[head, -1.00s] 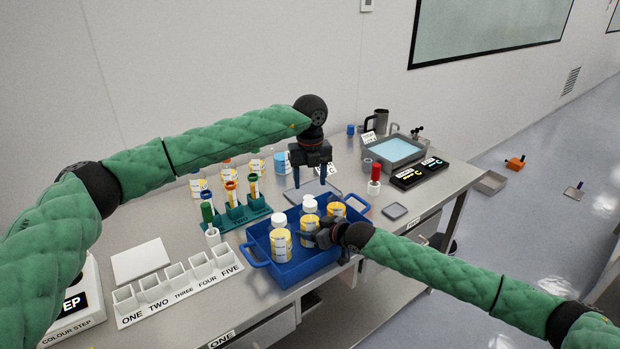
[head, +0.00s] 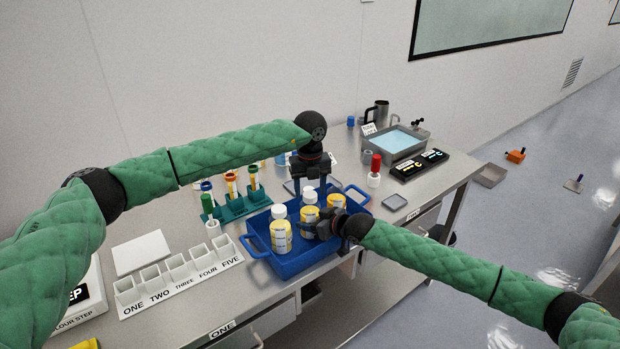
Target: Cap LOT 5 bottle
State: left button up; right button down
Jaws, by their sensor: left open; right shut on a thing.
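Several yellow-and-white bottles stand in a blue tray (head: 289,268). The left bottle (head: 281,238) has a white cap (head: 279,212). The middle bottle (head: 308,223) has a white cap (head: 309,197) at its top; whether it is seated cannot be told. A third bottle (head: 337,201) stands behind to the right, its top partly hidden. Lot numbers are too small to read. My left gripper (head: 311,191) points down, open, right at the middle bottle's cap. My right gripper (head: 328,226) comes from the right and is shut on the middle bottle, low on its side.
A green rack (head: 235,211) with coloured-top tubes stands left of the tray. A white holder marked ONE to FIVE (head: 180,285) lies at front left.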

pick_arm(q)
jog(key=shift+f, duration=0.75)
jog(key=c, duration=1)
jog(key=m, duration=0.5)
jog(key=shift+m, duration=0.4)
jog(key=m, duration=1.3)
jog(key=o, duration=1.2)
jog(key=shift+c, duration=0.2)
